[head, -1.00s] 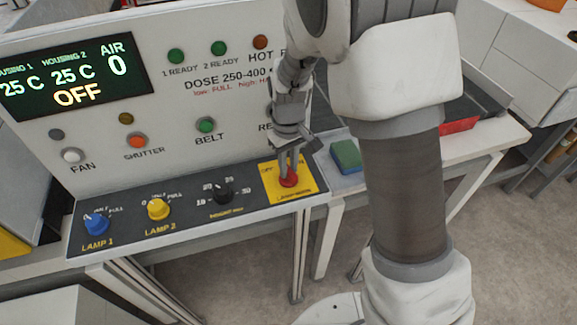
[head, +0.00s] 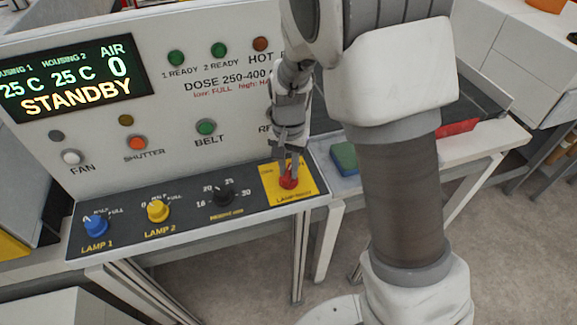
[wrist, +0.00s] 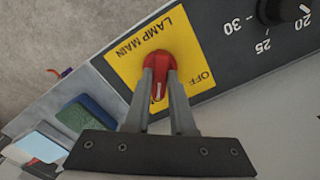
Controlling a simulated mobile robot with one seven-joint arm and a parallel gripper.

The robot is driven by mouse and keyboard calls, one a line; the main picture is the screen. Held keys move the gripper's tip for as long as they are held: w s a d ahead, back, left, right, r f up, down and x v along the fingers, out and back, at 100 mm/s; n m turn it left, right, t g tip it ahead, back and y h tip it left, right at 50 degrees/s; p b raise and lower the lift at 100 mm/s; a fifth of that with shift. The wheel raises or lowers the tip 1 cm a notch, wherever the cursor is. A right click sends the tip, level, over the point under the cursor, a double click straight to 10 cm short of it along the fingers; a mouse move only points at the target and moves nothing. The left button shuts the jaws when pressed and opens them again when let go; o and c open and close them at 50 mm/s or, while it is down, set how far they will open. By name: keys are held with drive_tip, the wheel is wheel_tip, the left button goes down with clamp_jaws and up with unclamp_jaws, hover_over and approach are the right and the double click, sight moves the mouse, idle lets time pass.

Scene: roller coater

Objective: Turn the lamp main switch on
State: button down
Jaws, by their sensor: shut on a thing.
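The lamp main switch (head: 288,181) is a red rotary knob on a yellow plate (head: 310,189) at the right end of the dark control strip. It also shows in the wrist view (wrist: 158,62), where a pale mark on it lies between the fingers. My gripper (head: 289,172) is shut on the red knob, with one finger on each side; it shows in the wrist view (wrist: 160,85) too. The display (head: 75,80) reads STANDBY in yellow. Part of the plate's lettering is hidden by my gripper in the head view.
A blue LAMP 1 knob (head: 96,224), a yellow LAMP 2 knob (head: 158,211) and a black knob (head: 222,194) sit left along the strip. A green and blue block (head: 345,158) lies on the bench to the right. The upright panel (head: 235,120) stands close behind my gripper.

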sight(289, 171)
drive_tip(key=shift+w+r+m, duration=0.1)
drive_tip(key=shift+m, duration=0.7)
drive_tip(key=c, duration=0.8)
unclamp_jaws()
drive_tip(key=shift+o, duration=0.2)
wheel_tip(289, 171, up, 17)
drive_tip(key=shift+r, duration=0.2)
